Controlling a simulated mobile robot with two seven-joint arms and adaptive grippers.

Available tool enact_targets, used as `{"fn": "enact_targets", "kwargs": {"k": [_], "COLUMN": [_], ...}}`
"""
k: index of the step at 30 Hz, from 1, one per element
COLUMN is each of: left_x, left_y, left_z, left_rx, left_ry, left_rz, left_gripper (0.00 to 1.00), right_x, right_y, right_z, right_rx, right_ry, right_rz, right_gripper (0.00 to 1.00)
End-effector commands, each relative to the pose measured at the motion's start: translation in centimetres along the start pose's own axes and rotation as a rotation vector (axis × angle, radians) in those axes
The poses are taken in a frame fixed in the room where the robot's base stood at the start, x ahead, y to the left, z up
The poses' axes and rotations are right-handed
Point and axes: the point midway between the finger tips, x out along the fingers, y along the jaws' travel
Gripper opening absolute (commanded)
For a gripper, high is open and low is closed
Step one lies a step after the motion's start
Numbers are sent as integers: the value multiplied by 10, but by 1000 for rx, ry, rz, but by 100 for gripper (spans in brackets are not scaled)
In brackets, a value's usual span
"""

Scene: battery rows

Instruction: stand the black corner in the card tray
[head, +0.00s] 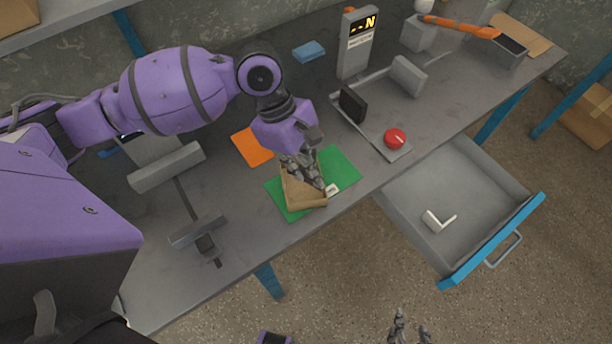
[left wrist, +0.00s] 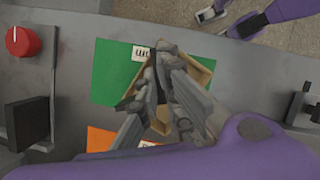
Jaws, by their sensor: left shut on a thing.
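The card tray (head: 308,202) is an open brown box on the green mat (head: 345,165), by the table's front edge. It also shows in the left wrist view (left wrist: 199,72). My left gripper (head: 312,186) points down into the tray, its fingers closed. In the left wrist view, a dark piece (left wrist: 155,92), likely the black corner, shows as a sliver between the fingers. The fingers hide most of it, so I cannot tell whether it touches the tray floor. My right gripper (head: 411,332) is off the table at the bottom of the head view, fingers apart and empty.
A white corner (head: 438,221) lies in the open drawer (head: 480,185) at right. An orange mat (head: 252,146) lies behind the green one. A red knob (head: 395,139), a black block (head: 353,104) and a display post (head: 357,45) stand to the right.

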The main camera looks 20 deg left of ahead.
Motion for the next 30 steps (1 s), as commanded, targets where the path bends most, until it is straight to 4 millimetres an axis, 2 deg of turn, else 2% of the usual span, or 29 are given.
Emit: {"fn": "enact_targets", "kwargs": {"k": [1, 7, 17, 18, 20, 30], "left_x": [5, 31, 32, 33, 33, 32], "left_y": [-3, -3, -2, -2, -2, -2], "left_z": [-7, -18, -18, -18, -18, -18], "left_rx": [-6, -3, -2, -2, -2, -1], "left_ry": [2, 1, 2, 2, 2, 2], "left_rz": [-4, -4, -1, 0, -1, -1], "left_gripper": [0, 0, 0, 7, 13, 13], "right_x": [1, 5, 4, 4, 4, 1], "right_y": [0, -1, 0, 0, 0, 2], "right_z": [0, 6, 5, 5, 6, 16], "right_rx": [0, -3, -6, -6, -6, -5], "right_ry": [0, -8, -7, -8, -9, -26], "right_rz": [0, -2, -2, -1, -1, 1], "right_gripper": [40, 40, 40, 40, 40, 40]}}
